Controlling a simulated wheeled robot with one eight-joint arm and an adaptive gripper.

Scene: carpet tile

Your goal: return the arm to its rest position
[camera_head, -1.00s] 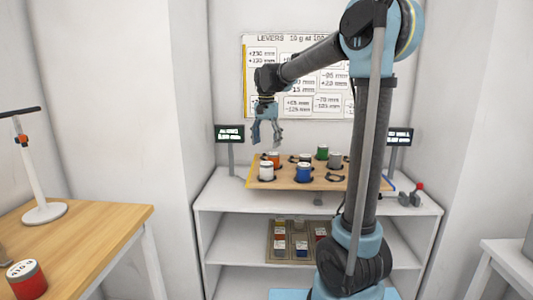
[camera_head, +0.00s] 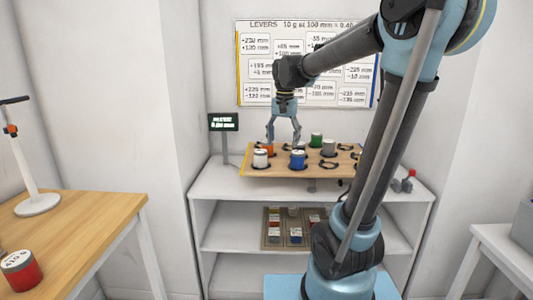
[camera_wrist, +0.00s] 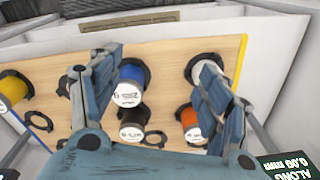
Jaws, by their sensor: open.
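My gripper (camera_head: 284,140) hangs fingers down at the end of my raised arm, over the left half of a wooden board. Its fingers are spread with nothing between them. In the wrist view the two fingers (camera_wrist: 155,62) are apart above the board (camera_wrist: 172,60). A blue can (camera_wrist: 130,85) and a dark can (camera_wrist: 133,121) show between and below them. A grey-white can (camera_wrist: 196,68) is partly behind the right finger, and an orange can (camera_wrist: 190,122) stands near it. The fingers seem clear of the cans, though the exact gap cannot be judged.
The board (camera_head: 262,174) stands on a white shelf unit (camera_head: 225,185). A display (camera_head: 223,122) on a post is at its left, a red-knobbed lever (camera_head: 409,178) at its right. A wooden table (camera_head: 95,215) holds a red can (camera_head: 21,272). A chart (camera_head: 256,88) hangs behind.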

